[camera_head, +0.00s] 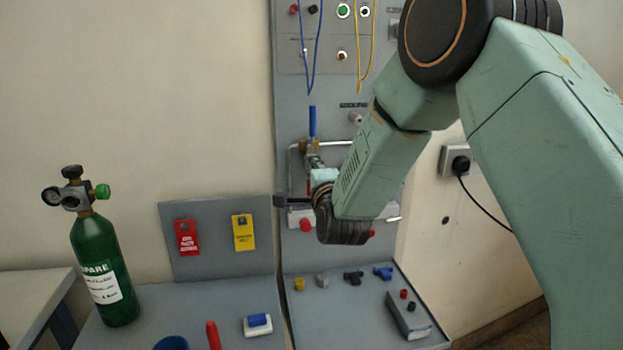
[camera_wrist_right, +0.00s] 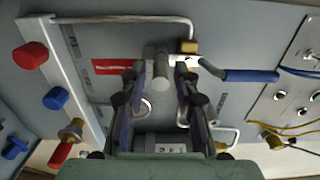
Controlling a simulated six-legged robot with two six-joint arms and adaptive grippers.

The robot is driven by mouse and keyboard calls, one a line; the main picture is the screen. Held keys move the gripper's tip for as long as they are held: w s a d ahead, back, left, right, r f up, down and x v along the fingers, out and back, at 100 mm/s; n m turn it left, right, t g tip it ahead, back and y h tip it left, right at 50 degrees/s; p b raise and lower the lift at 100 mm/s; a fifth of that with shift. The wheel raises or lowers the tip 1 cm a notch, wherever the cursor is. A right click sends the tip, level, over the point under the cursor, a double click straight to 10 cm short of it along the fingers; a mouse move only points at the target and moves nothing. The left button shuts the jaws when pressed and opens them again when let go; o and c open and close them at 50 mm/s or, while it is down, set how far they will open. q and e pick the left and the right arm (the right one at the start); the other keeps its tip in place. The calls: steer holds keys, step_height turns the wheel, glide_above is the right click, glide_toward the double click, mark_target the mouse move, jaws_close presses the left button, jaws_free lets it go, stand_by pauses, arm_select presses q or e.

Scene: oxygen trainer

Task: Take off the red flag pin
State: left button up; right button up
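In the right wrist view the red flag (camera_wrist_right: 112,66) with white lettering lies against the grey panel, left of a grey cylindrical fitting (camera_wrist_right: 160,70). The flag's right end, where a pin would join the fitting, is partly hidden by a finger. My right gripper (camera_wrist_right: 159,73) is open, its two dark fingers on either side of the fitting. I cannot tell whether they touch anything. In the head view a small red sliver shows beside my right wrist, which hides most of the fitting and the fingers. My left gripper is not in view.
A blue-handled lever (camera_head: 312,121) stands above my wrist, near metal piping. A green oxygen cylinder (camera_head: 103,265) stands left, by red (camera_head: 187,237) and yellow (camera_head: 244,232) tags. Small parts lie on the grey bench (camera_head: 345,315).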

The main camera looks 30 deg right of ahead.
jaws_close()
steer(key=shift+s, duration=0.15)
steer(key=shift+v, duration=1.05)
steer(key=shift+s+f, duration=0.1)
steer(key=shift+s, duration=0.05)
steer(key=shift+v, duration=2.65)
